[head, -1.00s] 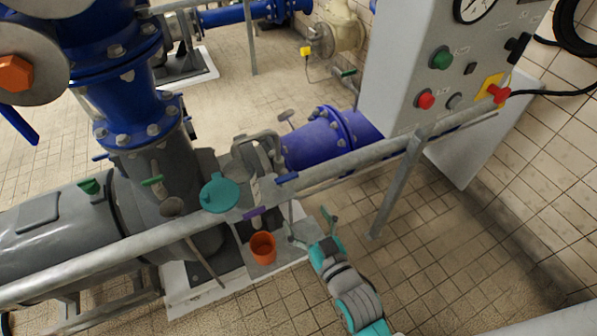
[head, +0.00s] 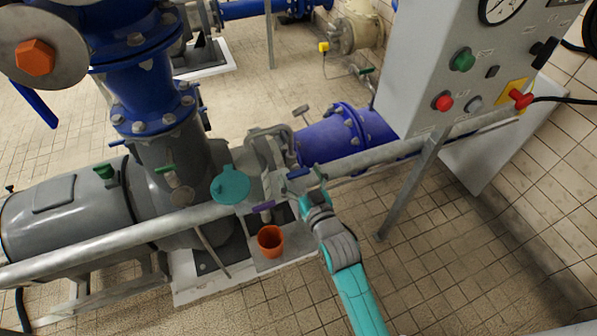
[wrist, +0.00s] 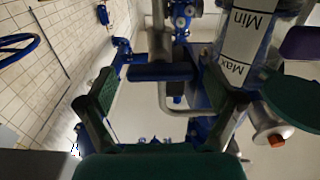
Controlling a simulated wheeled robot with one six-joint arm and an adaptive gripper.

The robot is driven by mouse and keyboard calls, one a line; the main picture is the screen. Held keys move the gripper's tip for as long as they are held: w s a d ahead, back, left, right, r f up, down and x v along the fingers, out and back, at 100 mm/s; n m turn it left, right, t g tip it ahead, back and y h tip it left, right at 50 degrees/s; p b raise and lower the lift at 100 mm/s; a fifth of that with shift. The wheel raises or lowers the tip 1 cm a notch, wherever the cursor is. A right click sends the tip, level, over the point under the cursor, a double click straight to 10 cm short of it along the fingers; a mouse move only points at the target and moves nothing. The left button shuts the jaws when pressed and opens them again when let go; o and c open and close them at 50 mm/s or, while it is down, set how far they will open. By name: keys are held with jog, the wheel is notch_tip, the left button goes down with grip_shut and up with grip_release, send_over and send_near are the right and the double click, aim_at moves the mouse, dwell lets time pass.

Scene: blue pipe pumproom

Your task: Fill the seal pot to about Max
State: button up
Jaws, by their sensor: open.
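The blue lever handle (head: 298,173) sits by the grey rail, and in the wrist view the blue lever (wrist: 160,72) lies between the fingertips. My gripper (head: 310,188) is open, with its fingers (wrist: 158,84) apart on either side of the lever; I cannot tell whether they touch it. The seal pot shows a white Min/Max label (wrist: 246,42), inverted in the wrist view. Its teal lid (head: 231,185) is at the left of the gripper. A purple handle (head: 263,206) is just below the lid. The liquid level cannot be made out.
An orange cup (head: 270,242) stands on the plinth below the purple handle. The grey rail (head: 120,237) crosses in front of the pump. A control box (head: 425,65) with buttons is at the upper right. Tiled floor (head: 455,235) is clear at the right.

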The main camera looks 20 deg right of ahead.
jog(key=shift+w, duration=0.5)
jog(key=c, duration=1.2)
jog(key=shift+o, duration=0.2)
jog(key=shift+n, duration=0.3)
jog(key=n, duration=0.6)
jog(key=shift+a, duration=0.15)
jog(key=n, duration=0.4)
jog(key=shift+f+n, duration=0.15)
jog(key=shift+n, duration=1.65)
